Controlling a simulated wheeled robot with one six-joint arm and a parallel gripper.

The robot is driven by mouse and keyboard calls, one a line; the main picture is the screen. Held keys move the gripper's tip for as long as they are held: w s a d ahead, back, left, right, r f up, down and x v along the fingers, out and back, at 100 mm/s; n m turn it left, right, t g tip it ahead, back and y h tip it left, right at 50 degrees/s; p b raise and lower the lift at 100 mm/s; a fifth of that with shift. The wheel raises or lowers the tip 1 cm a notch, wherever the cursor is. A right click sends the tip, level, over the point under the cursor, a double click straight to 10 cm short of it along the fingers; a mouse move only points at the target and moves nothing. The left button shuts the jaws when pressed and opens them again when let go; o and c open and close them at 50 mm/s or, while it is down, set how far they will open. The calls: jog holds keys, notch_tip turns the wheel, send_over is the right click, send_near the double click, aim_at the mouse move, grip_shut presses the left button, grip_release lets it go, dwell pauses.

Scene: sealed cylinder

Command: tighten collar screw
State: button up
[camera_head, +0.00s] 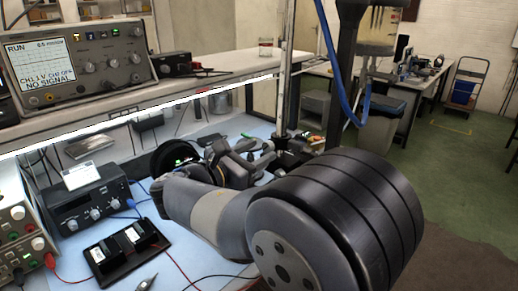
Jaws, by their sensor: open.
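My arm reaches from the lower right over the blue bench mat (75,272). My gripper (266,156) is at the far end of the arm, above the back of the mat. It is small and partly hidden behind my wrist, and its jaws are apart. I see nothing between them. The area around the gripper is crowded with dark parts, and my arm blocks much of the mat.
An oscilloscope (75,65) stands on the upper shelf (130,100). Below are a dark bench instrument (90,200), a power supply (20,228) with leads, and a black tray (125,250). A metal post (285,75) rises behind the gripper. Green floor (455,160) is open at right.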

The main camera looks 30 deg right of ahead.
jog(key=shift+w+d, duration=0.15)
jog(key=shift+d, duration=0.4)
jog(key=shift+c, duration=0.5)
jog(key=c, duration=0.9)
